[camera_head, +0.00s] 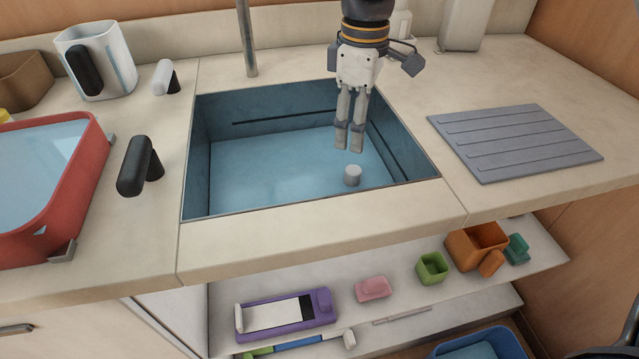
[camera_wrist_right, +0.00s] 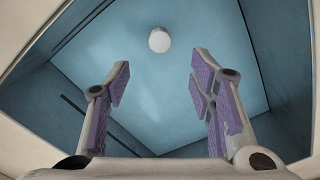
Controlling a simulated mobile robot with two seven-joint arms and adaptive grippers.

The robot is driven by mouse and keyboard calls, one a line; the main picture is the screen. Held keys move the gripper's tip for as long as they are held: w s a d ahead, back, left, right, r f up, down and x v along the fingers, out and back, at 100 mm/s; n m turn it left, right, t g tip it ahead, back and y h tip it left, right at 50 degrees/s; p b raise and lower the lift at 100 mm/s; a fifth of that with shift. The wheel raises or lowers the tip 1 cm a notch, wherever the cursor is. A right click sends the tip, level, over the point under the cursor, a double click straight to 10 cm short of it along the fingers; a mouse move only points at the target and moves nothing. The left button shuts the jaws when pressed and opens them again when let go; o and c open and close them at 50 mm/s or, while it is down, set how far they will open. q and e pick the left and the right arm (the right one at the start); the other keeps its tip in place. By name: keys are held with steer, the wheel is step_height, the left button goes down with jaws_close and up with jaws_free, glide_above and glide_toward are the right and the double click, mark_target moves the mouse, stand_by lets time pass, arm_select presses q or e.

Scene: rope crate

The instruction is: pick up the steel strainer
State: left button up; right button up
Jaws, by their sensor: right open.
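A small grey cylinder, which seems to be the steel strainer (camera_head: 352,175), stands on the floor of the blue sink near its front right. In the right wrist view the strainer (camera_wrist_right: 159,40) shows as a pale round shape beyond the fingertips, about midway between them. My right gripper (camera_head: 349,148) points down into the sink, above and slightly behind the strainer in the head view. Its fingers are apart and empty in the wrist view (camera_wrist_right: 160,78), with nothing touching the strainer. My left gripper is not in view.
The sink (camera_head: 310,205) has walls on all sides. A faucet post (camera_head: 247,40) stands behind it. A grey ridged mat (camera_head: 515,143) lies on the right counter. A red-rimmed basin (camera_head: 85,175) and a black handle-like object (camera_head: 135,168) stand on the left.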

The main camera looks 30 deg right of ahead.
mark_target(354, 170)
steer(key=f, duration=0.8)
steer(key=f+b, duration=0.1)
steer(key=f, duration=0.3)
steer(key=shift+s+d, duration=0.2)
steer(key=shift+s, duration=0.05)
steer(key=shift+r, duration=0.1)
jaws_close()
